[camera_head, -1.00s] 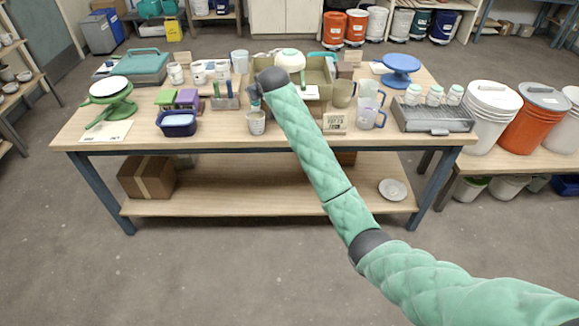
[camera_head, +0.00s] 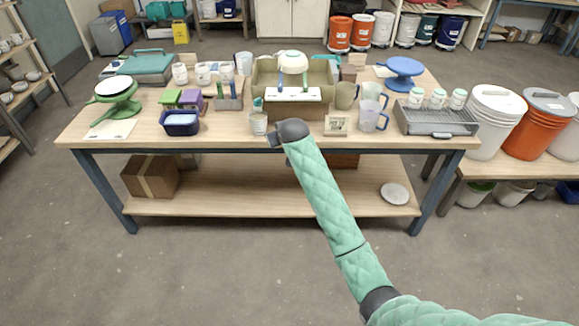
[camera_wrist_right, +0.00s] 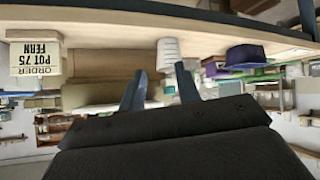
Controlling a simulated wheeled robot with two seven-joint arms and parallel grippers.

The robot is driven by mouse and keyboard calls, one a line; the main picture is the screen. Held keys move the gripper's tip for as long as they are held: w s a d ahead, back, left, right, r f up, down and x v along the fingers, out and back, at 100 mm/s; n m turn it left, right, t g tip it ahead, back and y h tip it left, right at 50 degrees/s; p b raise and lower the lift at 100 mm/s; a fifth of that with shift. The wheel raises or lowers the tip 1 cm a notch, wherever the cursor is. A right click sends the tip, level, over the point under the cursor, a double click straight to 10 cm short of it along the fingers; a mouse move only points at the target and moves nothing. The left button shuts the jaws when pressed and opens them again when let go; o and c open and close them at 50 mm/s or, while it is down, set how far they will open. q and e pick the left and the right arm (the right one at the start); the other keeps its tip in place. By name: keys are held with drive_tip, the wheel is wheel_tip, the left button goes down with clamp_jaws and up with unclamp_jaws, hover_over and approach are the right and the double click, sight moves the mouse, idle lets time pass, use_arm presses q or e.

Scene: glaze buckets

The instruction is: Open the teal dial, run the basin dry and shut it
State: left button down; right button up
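A tan box-shaped basin (camera_head: 262,74) stands at the back middle of the table. A white and green dome (camera_head: 293,60) sits over it, with a green and a blue upright below the dome. A small teal piece (camera_head: 257,103) shows at its left front, perhaps the dial; its setting is too small to read. A white cup (camera_head: 258,123) stands just below that piece. My right gripper (camera_head: 275,136) is in front of the table's front edge, apart from the basin. In the wrist view its fingers (camera_wrist_right: 160,85) are apart and empty, with the white cup (camera_wrist_right: 168,52) beyond them. My left gripper is out of view.
A small sign (camera_head: 336,125), clear mugs (camera_head: 371,117) and a grey rack (camera_head: 436,120) stand right of the basin. A dark blue tub (camera_head: 181,123) and a green turntable (camera_head: 118,95) stand left. The table's front strip (camera_head: 220,138) is mostly clear.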

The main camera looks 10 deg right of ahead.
drive_tip(key=s+d+f, duration=0.2)
drive_tip(key=s+f, duration=0.4)
drive_tip(key=f, duration=0.1)
drive_tip(key=shift+s+d+f+g, duration=0.25)
drive_tip(key=shift+d+f+g, duration=0.15)
